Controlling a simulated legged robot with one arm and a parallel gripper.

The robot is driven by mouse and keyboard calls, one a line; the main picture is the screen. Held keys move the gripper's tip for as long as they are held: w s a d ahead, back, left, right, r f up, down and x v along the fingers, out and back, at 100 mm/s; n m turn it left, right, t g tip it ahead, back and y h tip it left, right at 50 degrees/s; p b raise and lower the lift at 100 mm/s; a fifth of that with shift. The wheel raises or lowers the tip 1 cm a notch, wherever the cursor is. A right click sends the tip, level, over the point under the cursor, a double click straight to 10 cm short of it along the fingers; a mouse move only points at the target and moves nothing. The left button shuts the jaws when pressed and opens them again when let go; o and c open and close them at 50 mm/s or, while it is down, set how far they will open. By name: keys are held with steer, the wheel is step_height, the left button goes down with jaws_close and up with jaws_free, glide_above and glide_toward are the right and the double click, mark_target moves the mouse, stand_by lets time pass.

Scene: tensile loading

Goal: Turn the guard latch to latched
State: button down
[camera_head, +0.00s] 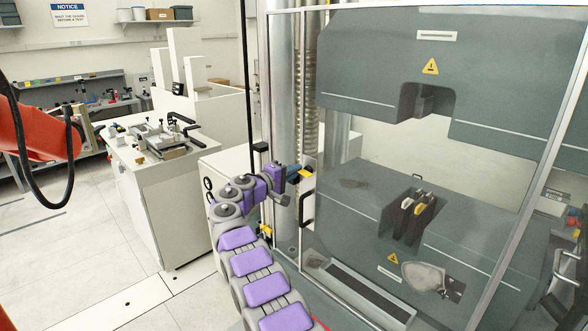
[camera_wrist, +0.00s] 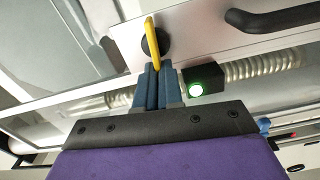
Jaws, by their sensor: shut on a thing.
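The guard latch (camera_wrist: 151,36) is a yellow lever on a round black hub, set on a pale plate in the wrist view. In the head view the latch (camera_head: 306,173) shows as a small yellow piece on the guard's near frame. My gripper (camera_wrist: 156,70) has blue fingers, close together and shut on the lower end of the yellow lever. The fingers hide that end. In the head view my gripper (camera_head: 292,173) reaches the frame from the left, at the end of my purple and grey arm. The clear guard door (camera_head: 370,130) appears closed in front of the testing machine.
A black door handle (camera_head: 306,208) sits just below the latch; it also shows in the wrist view (camera_wrist: 280,18).

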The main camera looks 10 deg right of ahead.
steer(key=shift+a+f+n+p, duration=0.2)
steer(key=shift+n+p, duration=0.1)
steer(key=shift+n, duration=0.3)
steer(key=shift+f, duration=0.15)
steer(key=c, duration=1.3)
jaws_free()
steer(key=shift+w, duration=0.2)
steer(key=shift+s, duration=0.1)
steer(key=shift+a, duration=0.1)
steer(key=v, duration=1.7)
steer(key=shift+a, duration=0.15)
